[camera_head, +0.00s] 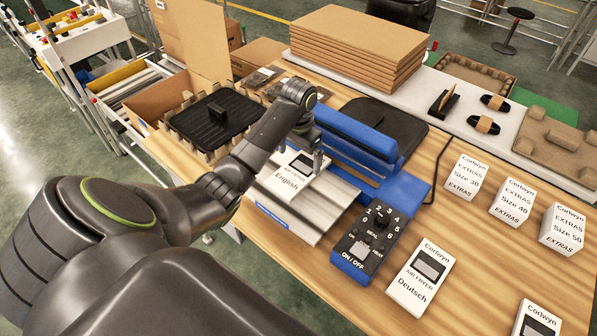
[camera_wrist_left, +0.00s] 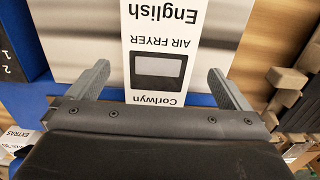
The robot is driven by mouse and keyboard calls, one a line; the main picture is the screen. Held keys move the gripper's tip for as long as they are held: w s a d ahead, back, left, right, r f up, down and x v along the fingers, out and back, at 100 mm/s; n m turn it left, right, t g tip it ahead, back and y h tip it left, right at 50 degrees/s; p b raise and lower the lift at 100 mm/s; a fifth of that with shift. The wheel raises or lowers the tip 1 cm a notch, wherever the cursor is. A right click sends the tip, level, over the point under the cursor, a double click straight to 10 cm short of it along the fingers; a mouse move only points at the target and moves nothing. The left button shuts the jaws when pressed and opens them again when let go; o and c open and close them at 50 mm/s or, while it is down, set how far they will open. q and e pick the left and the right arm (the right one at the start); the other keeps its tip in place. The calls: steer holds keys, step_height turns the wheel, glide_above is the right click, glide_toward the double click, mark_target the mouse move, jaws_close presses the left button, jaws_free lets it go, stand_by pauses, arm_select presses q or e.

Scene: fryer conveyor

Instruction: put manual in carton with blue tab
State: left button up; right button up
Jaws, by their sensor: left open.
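The English manual (camera_head: 287,180) is a white booklet with a dark air fryer picture, lying on a pale tray (camera_head: 318,218) with a blue front label. My left gripper (camera_head: 316,160) is over its far end. In the left wrist view the open gripper (camera_wrist_left: 158,72) has one finger on each side of the manual (camera_wrist_left: 160,45), apart from it. A Deutsch manual (camera_head: 420,275) lies further right. An open brown carton (camera_head: 158,100) stands at the left, with a small blue spot on its side. Black trayware (camera_head: 225,115) sits beside it. My right gripper is not in view.
A blue sealing machine (camera_head: 355,135) stands just right of the gripper, with its dial box (camera_head: 368,245) in front. White EXTRAS boxes (camera_head: 466,178) stand at the right. Stacked cardboard (camera_head: 355,50) lies at the back. Bare wood shows near the front right.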

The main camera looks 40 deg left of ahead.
mark_target(300, 169)
arm_select(q)
step_height(300, 169, down, 4)
steer(key=shift+f+p, duration=0.2)
steer(key=shift+p, duration=0.15)
steer(key=shift+c, duration=0.3)
steer(key=c, duration=0.9)
step_height(300, 169, up, 7)
steer(key=shift+w+r+b, duration=0.1)
steer(key=shift+b, duration=0.45)
steer(key=shift+c, duration=0.2)
steer(key=shift+f+b, duration=0.3)
steer(key=shift+b, duration=0.25)
steer(key=shift+r, duration=0.1)
